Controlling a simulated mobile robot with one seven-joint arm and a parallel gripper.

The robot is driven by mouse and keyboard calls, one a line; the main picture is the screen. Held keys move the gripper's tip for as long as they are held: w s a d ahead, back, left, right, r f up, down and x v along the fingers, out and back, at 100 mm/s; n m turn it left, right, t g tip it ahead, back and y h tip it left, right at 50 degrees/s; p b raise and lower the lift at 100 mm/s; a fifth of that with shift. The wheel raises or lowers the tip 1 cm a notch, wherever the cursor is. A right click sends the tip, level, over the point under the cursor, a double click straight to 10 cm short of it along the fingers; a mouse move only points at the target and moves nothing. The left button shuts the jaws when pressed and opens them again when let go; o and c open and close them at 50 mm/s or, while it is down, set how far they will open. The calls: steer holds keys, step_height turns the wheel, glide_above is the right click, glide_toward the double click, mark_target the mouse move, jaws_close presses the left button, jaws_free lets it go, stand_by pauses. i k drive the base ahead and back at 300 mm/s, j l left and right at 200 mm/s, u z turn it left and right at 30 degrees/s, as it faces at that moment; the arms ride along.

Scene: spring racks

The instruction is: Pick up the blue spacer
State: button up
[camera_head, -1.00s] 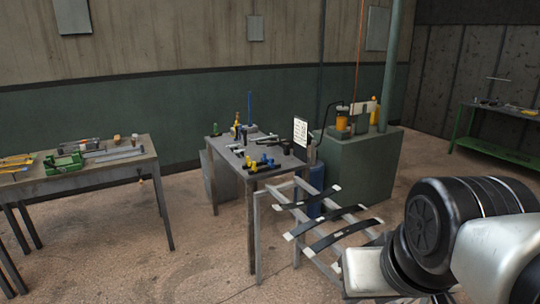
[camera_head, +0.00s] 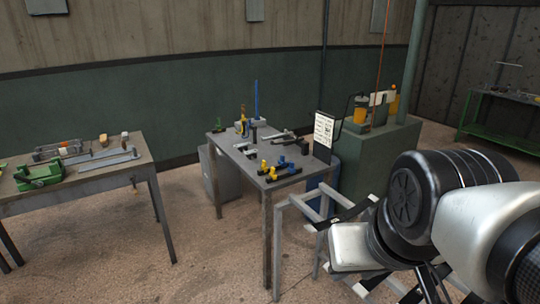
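Small blue pieces (camera_head: 282,161) stand on a dark strip near the front right corner of the grey middle table (camera_head: 235,157), close beside yellow pieces (camera_head: 265,168). They are too small to tell which one is the blue spacer. A tall thin blue rod (camera_head: 257,100) also stands at the back of this table. My arm fills the lower right of the view, well to the right of the table. My gripper is not visible.
A metal rack (camera_head: 290,203) with dark strips stands between the table and my arm. A green cabinet (camera_head: 375,160) carries a machine behind it. Another workbench (camera_head: 90,180) with tools is at the left. The floor (camera_head: 215,255) between the two tables is clear.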

mark_target(282, 161)
steer(key=i+j+z, duration=0.2)
steer(key=z, duration=0.3)
steer(key=i+j+z, duration=0.1)
steer(key=z, duration=0.35)
steer(key=i+j+z, duration=0.1)
steer(key=j+z, duration=0.15)
steer(key=z, duration=0.15)
steer(key=i+j+z, duration=0.1)
steer(key=j+z, duration=0.2)
steer(key=j, duration=0.25)
steer(key=j+z, duration=0.3)
steer(key=j, duration=0.2)
steer(key=j+z, duration=0.3)
steer(key=j, duration=1.8)
steer(key=j+z, duration=0.1)
steer(key=j, duration=0.85)
steer(key=k+j, duration=0.15)
steer(key=j, duration=0.8)
